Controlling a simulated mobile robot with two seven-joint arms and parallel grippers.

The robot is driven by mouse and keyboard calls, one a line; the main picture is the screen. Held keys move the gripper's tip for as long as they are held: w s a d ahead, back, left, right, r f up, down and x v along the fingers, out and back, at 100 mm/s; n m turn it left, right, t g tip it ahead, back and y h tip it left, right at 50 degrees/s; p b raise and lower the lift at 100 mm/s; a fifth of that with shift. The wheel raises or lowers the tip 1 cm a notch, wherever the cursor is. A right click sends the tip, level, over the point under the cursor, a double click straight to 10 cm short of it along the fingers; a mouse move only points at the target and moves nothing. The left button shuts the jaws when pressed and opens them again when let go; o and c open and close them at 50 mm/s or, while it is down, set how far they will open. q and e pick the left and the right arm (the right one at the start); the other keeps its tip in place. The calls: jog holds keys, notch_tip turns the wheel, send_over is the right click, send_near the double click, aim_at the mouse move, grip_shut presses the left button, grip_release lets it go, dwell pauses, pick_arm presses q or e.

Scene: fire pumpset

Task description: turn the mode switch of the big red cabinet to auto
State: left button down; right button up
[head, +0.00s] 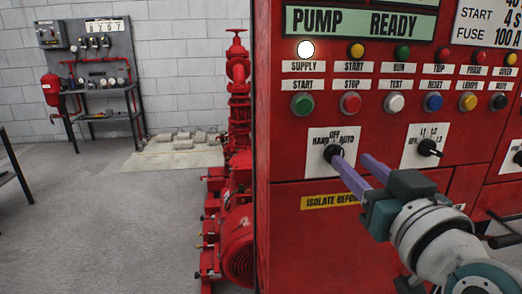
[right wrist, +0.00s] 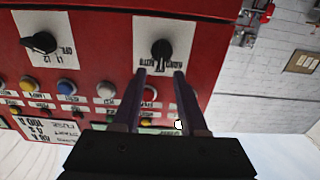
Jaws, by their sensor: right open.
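The big red cabinet (head: 285,235) fills the right of the head view. Its mode switch (head: 333,152) is a black knob on a white plate marked HAND, OFF and AUTO. The right wrist view shows the switch (right wrist: 161,48) upside down, its knob roughly upright between the side labels, seemingly in line with OFF. My right gripper (head: 351,160) is open and empty, with its purple fingers pointing at the plate. In the wrist view its tips (right wrist: 160,72) lie either side of the knob's line, seemingly just short of it; contact cannot be told. My left gripper is not in view.
A second black selector (head: 430,148) sits right of the mode switch. A row of push buttons, including a red one (head: 350,103), runs above, below a lit white SUPPLY lamp (head: 306,49). Red pump pipework (head: 238,130) stands left of the cabinet. Open floor (head: 110,220) lies further left.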

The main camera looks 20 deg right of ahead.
aim_at(342, 152)
jog(key=shift+x, duration=2.3)
grip_shut()
